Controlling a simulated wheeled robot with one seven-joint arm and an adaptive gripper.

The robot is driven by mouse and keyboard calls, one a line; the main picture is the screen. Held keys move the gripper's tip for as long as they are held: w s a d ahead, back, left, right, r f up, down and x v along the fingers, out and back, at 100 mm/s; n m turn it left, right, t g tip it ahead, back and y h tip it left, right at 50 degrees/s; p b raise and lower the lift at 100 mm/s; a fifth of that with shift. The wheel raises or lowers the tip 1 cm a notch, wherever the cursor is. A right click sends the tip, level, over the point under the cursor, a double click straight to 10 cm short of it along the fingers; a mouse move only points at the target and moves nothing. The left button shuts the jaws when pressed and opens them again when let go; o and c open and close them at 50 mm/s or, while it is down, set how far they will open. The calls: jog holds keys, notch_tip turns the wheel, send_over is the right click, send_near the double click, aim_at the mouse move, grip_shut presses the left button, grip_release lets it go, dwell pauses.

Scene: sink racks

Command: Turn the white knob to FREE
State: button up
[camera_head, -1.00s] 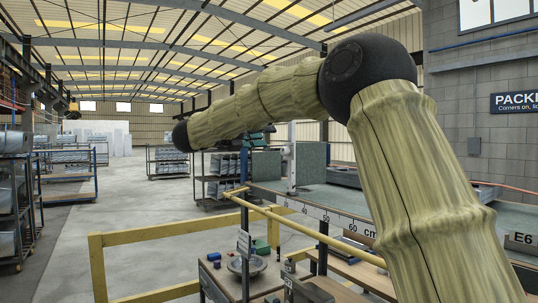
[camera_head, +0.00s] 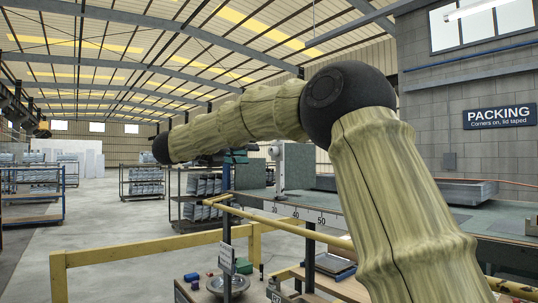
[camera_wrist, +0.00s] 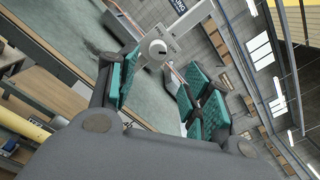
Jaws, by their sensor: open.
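The white knob (camera_wrist: 157,47) shows in the wrist view as a round dial with a dark mark at its middle. It sits on a white plate with small printed lettering too small to read. In the head view a white upright (camera_head: 279,160) stands on the green-topped bench; the knob's setting cannot be read there. My gripper (camera_wrist: 152,78) is open and empty in the wrist view, with teal-padded fingers spread left and right. The knob lies beyond the fingertips, apart from them, nearer the left finger.
The bench (camera_head: 335,205) has a centimetre scale along its edge. A yellow rail (camera_head: 150,250) runs in front. A low table holds a metal bowl (camera_head: 228,284) and small blocks. Trolleys (camera_head: 141,182) stand on open floor at left. A PACKING sign (camera_head: 500,117) hangs on the wall.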

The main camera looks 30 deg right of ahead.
aim_at(270, 151)
jog(key=d+p, duration=0.1)
jog(key=d, duration=0.1)
jog(key=d+p, duration=0.1)
jog(key=d, duration=0.2)
jog(key=w+d+p, duration=0.1)
jog(key=d, duration=0.1)
jog(key=shift+d+r, duration=0.1)
jog(key=shift+d, duration=0.2)
jog(key=shift+d+f+p, duration=0.2)
jog(key=shift+d+p, duration=0.15)
jog(key=shift+d, duration=0.6)
jog(key=shift+c, duration=0.3)
jog(key=c, duration=1)
